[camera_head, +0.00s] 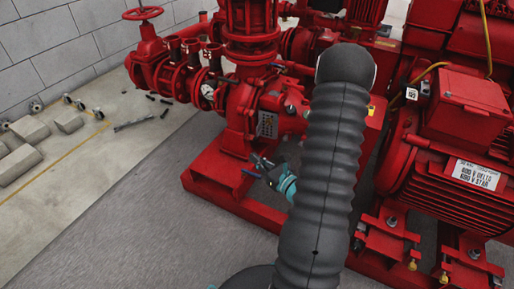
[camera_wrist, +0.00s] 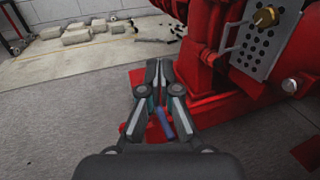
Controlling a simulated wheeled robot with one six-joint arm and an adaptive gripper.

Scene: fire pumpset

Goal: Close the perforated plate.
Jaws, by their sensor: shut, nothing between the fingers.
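The perforated plate (camera_head: 267,125) is a small light-grey metal sheet with dark holes on the side of the red pump. In the wrist view the perforated plate (camera_wrist: 258,42) is at the upper right, with a brass knob on it. It looks swung out at an angle, but I cannot tell how far open it is. My gripper (camera_head: 257,164) is below the plate in the head view, apart from it. In the wrist view my gripper (camera_wrist: 158,66) is shut and empty, left of and below the plate.
The red pump base (camera_head: 222,190) runs beneath my gripper. A red motor (camera_head: 445,140) stands at the right. Grey blocks (camera_head: 25,140) and loose tools lie on the floor at the left. The grey floor (camera_head: 130,220) in front of the base is clear.

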